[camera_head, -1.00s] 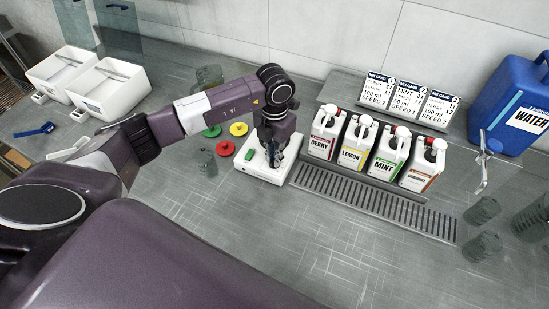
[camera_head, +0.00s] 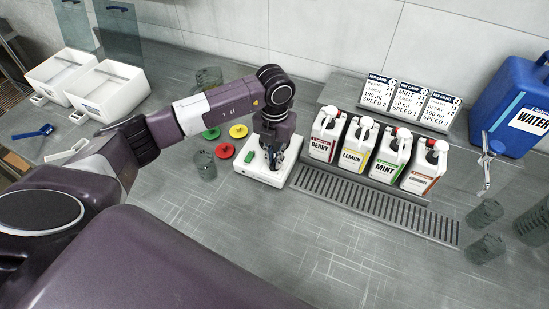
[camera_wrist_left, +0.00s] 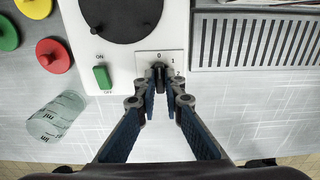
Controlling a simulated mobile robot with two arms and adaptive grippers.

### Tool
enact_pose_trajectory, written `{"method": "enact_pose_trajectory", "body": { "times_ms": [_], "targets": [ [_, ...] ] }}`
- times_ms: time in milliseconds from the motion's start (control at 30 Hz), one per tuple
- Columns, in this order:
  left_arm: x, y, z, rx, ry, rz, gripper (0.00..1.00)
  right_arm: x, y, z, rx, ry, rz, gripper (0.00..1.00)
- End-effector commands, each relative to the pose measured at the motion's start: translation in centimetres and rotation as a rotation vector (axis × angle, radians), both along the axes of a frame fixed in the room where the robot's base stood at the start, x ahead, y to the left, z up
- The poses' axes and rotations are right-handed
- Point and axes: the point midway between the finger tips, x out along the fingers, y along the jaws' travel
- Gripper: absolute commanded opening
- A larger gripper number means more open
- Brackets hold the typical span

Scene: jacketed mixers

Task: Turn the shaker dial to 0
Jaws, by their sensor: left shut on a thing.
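The white shaker (camera_head: 262,176) sits on the grey bench. Its black round platform (camera_wrist_left: 120,15) and green on/off switch (camera_wrist_left: 103,77) show in the left wrist view. The black dial (camera_wrist_left: 158,67) is on a small panel marked 0 at the top, with 1 and 2 to its right. My left gripper (camera_wrist_left: 159,79) is shut on the dial, fingertips on either side of it. The fingers hide much of the dial, so its exact setting is hard to tell. In the head view the left gripper (camera_head: 273,158) is over the shaker's front right part. My right gripper is not in view.
Red, yellow and green round pieces (camera_head: 238,130) and a clear beaker (camera_head: 205,165) lie left of the shaker. Several labelled jugs (camera_head: 356,145) stand behind a slotted drain (camera_head: 375,205) to its right. The bench in front is clear.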

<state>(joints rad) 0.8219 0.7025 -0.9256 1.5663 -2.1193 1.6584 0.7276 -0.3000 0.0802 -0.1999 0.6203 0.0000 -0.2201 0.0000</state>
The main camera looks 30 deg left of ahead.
Motion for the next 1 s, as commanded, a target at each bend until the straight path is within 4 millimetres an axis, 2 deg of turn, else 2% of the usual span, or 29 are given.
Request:
{"method": "enact_pose_trajectory", "body": {
  "times_ms": [33, 167, 433, 567, 1000],
  "targets": [
    [0.2, 0.1, 0.2, -0.001, -0.005, 0.003, 0.12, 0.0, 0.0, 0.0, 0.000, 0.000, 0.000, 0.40],
    [0.1, 0.1, 0.1, 0.000, -0.004, 0.002, 0.26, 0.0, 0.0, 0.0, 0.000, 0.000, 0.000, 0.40],
    [0.1, 0.0, 0.1, 0.000, -0.002, 0.000, 0.26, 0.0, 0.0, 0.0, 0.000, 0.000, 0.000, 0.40],
    [0.1, 0.0, 1.0, 0.000, -0.004, 0.001, 0.26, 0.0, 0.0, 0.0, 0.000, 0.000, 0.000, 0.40],
    [0.2, 0.0, 9.6, -0.001, -0.006, 0.000, 0.26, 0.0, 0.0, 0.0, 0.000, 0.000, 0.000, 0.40]
  ]
}}
